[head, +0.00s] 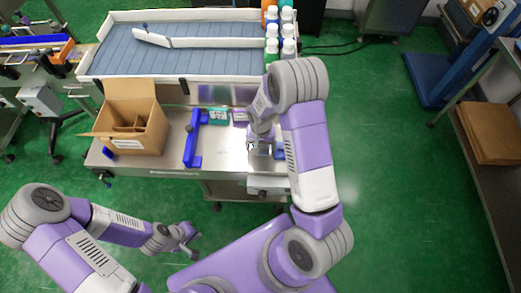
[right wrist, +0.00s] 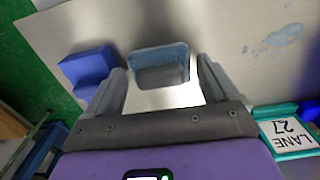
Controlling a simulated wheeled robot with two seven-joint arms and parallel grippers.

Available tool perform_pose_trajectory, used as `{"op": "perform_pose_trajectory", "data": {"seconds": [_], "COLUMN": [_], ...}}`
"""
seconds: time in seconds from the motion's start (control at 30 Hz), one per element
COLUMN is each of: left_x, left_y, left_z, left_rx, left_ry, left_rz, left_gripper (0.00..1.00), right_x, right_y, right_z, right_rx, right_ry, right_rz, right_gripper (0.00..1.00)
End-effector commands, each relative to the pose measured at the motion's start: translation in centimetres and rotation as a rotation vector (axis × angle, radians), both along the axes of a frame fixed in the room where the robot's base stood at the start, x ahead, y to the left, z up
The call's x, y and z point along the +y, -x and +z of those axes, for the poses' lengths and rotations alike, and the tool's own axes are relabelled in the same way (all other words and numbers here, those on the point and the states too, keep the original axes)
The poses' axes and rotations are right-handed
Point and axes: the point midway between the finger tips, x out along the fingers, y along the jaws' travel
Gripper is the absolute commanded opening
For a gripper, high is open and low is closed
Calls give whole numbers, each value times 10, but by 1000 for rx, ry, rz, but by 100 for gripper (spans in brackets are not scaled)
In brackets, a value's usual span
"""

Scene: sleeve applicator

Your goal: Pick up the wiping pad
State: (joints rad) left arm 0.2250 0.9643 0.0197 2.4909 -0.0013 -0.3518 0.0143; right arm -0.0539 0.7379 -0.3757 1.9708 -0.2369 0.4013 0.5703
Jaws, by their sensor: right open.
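The wiping pad appears to be the small blue-grey block (right wrist: 160,66) on the steel table in the right wrist view. My right gripper (right wrist: 163,88) is open, with one finger on each side of the pad; whether they touch it is not clear. In the head view my right gripper (head: 264,146) is low over the table's right part, and the arm mostly hides the pad. My left gripper (head: 188,242) is away from the table at the lower left, too small to read its fingers.
A blue block (right wrist: 88,68) sits close beside the pad. A green-framed "LANE 27" card (right wrist: 290,132) lies near the gripper. Wet-looking spots (right wrist: 285,35) mark the table. An open cardboard box (head: 132,118), a blue bracket (head: 192,140) and a conveyor (head: 185,60) with bottles (head: 289,50) stand farther off.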

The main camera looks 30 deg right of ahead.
Motion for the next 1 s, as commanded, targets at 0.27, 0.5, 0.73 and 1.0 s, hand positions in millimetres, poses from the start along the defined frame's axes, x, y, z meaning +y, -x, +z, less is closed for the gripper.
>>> {"op": "perform_pose_trajectory", "data": {"seconds": [0.27,0.5,0.73,1.0], "left_x": [0,0,0,0], "left_y": [0,0,0,0], "left_z": [-2,-2,-2,8], "left_rx": [0,0,0,0], "left_ry": [0,0,0,0], "left_rz": [0,0,0,0], "left_gripper": [0,0,0,0], "right_x": [0,0,0,0], "right_y": [0,0,-1,-2], "right_z": [-8,-8,-8,24], "right_rx": [-1,-1,-1,-6], "right_ry": [0,0,0,-1], "right_rz": [1,1,1,2], "right_gripper": [87,52,43,43]}}
